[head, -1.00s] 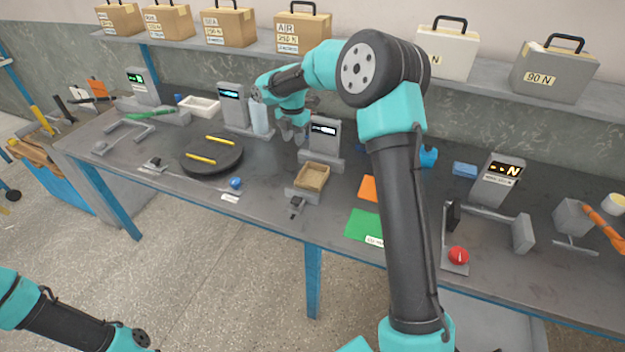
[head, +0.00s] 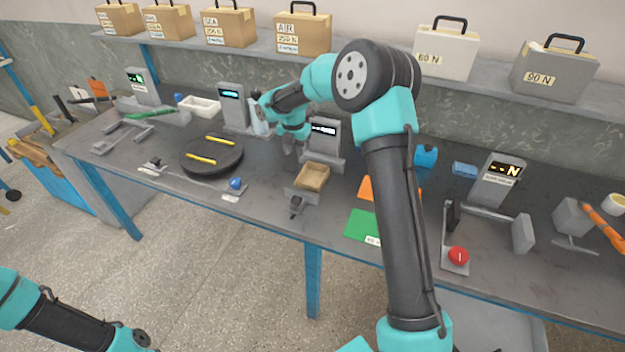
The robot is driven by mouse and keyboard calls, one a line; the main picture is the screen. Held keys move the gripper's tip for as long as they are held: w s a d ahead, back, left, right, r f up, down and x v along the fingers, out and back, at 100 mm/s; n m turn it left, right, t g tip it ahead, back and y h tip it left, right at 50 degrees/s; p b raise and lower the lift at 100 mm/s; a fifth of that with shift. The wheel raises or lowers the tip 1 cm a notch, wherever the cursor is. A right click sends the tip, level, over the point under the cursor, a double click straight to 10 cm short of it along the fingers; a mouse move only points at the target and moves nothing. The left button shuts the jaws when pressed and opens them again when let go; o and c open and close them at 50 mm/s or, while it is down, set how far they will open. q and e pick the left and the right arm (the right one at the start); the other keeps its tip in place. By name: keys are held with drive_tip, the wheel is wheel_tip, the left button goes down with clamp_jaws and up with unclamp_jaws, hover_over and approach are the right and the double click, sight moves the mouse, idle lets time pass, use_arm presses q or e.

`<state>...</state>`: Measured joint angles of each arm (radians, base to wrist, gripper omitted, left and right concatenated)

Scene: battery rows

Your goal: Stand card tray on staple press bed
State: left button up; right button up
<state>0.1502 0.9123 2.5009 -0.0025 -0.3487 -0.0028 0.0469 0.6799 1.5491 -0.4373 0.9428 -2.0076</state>
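A small tan open tray (head: 313,176), which looks like the card tray, sits on a grey bed (head: 302,199) near the table's front edge. A grey machine with a lit display (head: 325,138) stands just behind it. I cannot read its label, so I cannot tell if it is the staple press. My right gripper (head: 290,148) points down just left of that machine, behind the tray and apart from it. Its fingers are small and partly hidden, and I see nothing clearly held. My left arm is at the bottom left, with its gripper out of the frame.
A black round turntable (head: 212,160) with yellow bars lies left of the tray, and a blue ball (head: 235,183) beside it. Green (head: 361,226) and orange sheets lie to the right, partly behind my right arm. A press with a red knob (head: 458,255) stands further right.

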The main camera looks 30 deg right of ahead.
sight(313, 177)
wheel_tip(313, 177, down, 7)
drive_tip(key=shift+r, duration=0.1)
idle(0.4)
drive_tip(key=shift+s+d+f, duration=0.15)
drive_tip(key=shift+d+f, duration=0.05)
drive_tip(key=shift+f, duration=1.1)
drive_tip(key=shift+s+d+f, duration=0.15)
drive_tip(key=shift+f, duration=1.15)
drive_tip(key=shift+c, duration=0.3)
clamp_jaws()
